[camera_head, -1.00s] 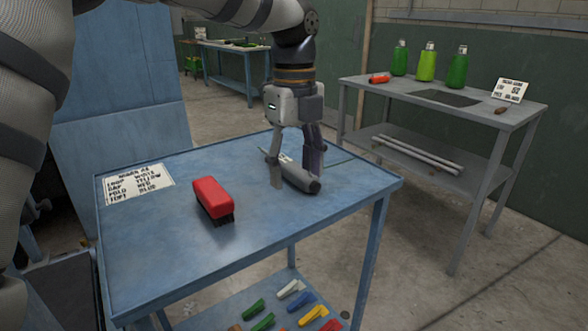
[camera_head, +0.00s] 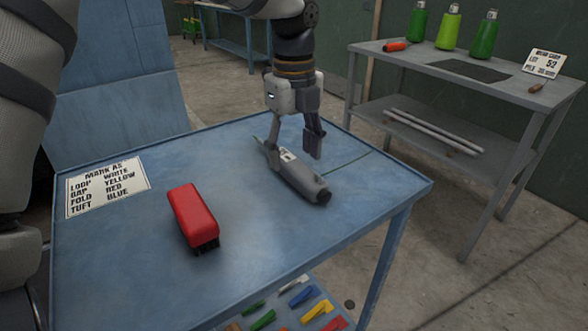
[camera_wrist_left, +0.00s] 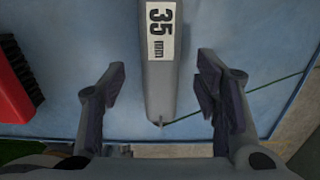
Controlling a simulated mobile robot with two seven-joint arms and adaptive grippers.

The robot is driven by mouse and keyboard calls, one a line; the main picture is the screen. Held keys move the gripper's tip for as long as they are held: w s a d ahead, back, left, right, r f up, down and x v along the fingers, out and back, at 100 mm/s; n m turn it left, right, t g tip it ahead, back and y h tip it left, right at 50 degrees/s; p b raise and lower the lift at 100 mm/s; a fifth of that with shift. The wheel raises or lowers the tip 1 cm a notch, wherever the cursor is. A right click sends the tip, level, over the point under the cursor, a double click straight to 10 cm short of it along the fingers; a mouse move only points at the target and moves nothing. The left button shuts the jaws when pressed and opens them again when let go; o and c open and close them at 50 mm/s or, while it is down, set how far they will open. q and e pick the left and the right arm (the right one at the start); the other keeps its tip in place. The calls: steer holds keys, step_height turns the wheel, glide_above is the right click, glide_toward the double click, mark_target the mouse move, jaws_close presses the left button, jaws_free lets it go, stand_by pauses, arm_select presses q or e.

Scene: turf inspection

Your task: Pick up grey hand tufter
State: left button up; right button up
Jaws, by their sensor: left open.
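My right gripper is not in view.
A red brush (camera_head: 192,213) lies left of the tufter. A lettered card (camera_head: 108,187) lies at the table's left. A green thread (camera_head: 345,162) runs from near the tufter's tip. A grey side table (camera_head: 460,90) with bottles stands at the back right.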

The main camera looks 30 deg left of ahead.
mark_target(294, 162)
arm_select(q)
step_height(294, 162, down, 3)
steer(key=shift+f, duration=0.2)
jaws_close()
